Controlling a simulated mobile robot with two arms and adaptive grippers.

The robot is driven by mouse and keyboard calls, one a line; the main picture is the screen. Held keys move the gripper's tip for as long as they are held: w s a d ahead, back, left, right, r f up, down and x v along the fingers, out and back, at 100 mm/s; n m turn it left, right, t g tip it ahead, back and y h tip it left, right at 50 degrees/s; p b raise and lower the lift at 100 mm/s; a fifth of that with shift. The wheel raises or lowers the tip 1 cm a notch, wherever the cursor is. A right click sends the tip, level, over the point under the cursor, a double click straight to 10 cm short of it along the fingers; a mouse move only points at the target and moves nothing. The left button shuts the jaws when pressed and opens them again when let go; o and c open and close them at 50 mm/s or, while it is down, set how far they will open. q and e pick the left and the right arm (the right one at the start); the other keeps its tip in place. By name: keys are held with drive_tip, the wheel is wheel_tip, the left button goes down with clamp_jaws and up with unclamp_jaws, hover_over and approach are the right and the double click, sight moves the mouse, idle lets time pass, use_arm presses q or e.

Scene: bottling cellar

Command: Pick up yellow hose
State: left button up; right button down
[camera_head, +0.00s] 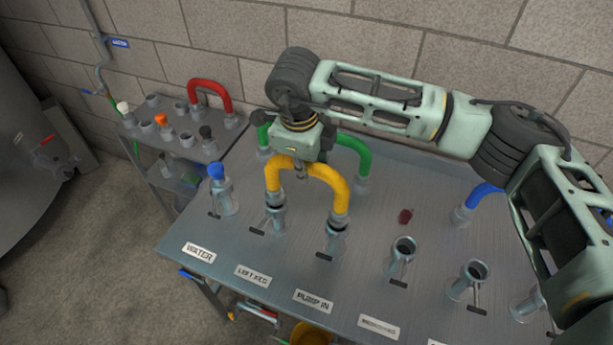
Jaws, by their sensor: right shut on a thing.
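The yellow hose (332,178) is a short U-shaped bend. It arches above two metal ports on the steel table, behind the labels "LEFT KEG" and "PUMP IN". Its ends meet the fittings of these ports; I cannot tell whether they are seated or slightly raised. My right gripper (299,168) comes down from above and is shut on the top of the yellow hose, left of its middle. The gripper body hides part of the arch. My left gripper is not in view.
A green hose (357,152) arches just behind my right gripper. A blue hose (478,194) is partly hidden by my right arm. A blue-capped port (217,172) stands at left. A side shelf holds a red hose (210,88) and caps.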

drive_tip(key=s+d+r+b, duration=0.4)
drive_tip(key=d+r, duration=0.4)
drive_tip(key=d, duration=0.2)
drive_tip(key=shift+s+d+r+b, duration=0.25)
drive_tip(key=shift+s+d+b, duration=0.15)
drive_tip(key=shift+b, duration=0.2)
idle(0.4)
